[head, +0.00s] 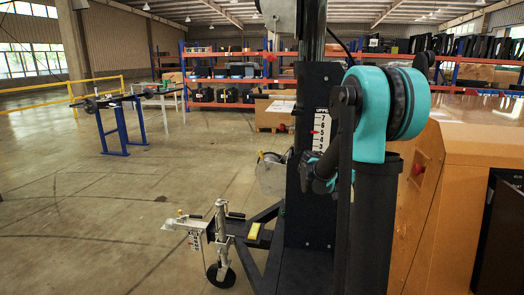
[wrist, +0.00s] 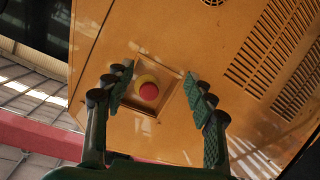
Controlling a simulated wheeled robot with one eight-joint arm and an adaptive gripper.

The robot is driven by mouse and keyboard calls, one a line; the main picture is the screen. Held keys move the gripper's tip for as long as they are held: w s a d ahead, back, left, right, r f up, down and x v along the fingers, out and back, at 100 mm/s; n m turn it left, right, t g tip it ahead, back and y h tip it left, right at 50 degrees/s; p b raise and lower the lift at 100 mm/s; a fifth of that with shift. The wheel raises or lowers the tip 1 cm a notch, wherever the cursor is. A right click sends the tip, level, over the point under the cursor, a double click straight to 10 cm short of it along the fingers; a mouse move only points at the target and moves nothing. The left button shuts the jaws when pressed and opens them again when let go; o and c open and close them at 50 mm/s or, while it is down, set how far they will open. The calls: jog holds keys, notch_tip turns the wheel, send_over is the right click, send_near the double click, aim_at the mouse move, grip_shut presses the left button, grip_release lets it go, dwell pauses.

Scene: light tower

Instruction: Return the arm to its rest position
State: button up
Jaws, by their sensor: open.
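My gripper (wrist: 160,82) is open, with one dark green finger on each side of the wrist view and nothing between them. Past the fingertips, a red button with a yellow ring (wrist: 148,91) sits in a square recess in an orange cabinet (wrist: 125,35). The fingers appear apart from the button; the exact gap is hard to judge. In the head view, my arm with its teal joint rises in front of the black mast (head: 318,120) with a white number scale. My gripper cannot be made out clearly there.
The orange cabinet (head: 450,215) stands close on the right of my arm in the head view. A trailer jack with a wheel (head: 221,245) is at the lower left. Blue trestles (head: 120,125) and loaded shelves (head: 225,78) stand farther back.

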jog(key=s+a+f+n+t+y, duration=0.3)
jog(key=s+a+f+n+y, duration=0.4)
jog(key=a, duration=0.5)
jog(key=s+a+f+n+t+y, duration=0.3)
jog(key=s+a+f+n+y, duration=0.4)
jog(key=s+a+f+n, duration=0.2)
notch_tip(320, 180, down, 4)
jog(key=s+a, duration=0.2)
jog(key=shift+a+f+y, duration=0.25)
jog(key=shift+a+y, duration=0.05)
jog(key=shift+a, duration=0.05)
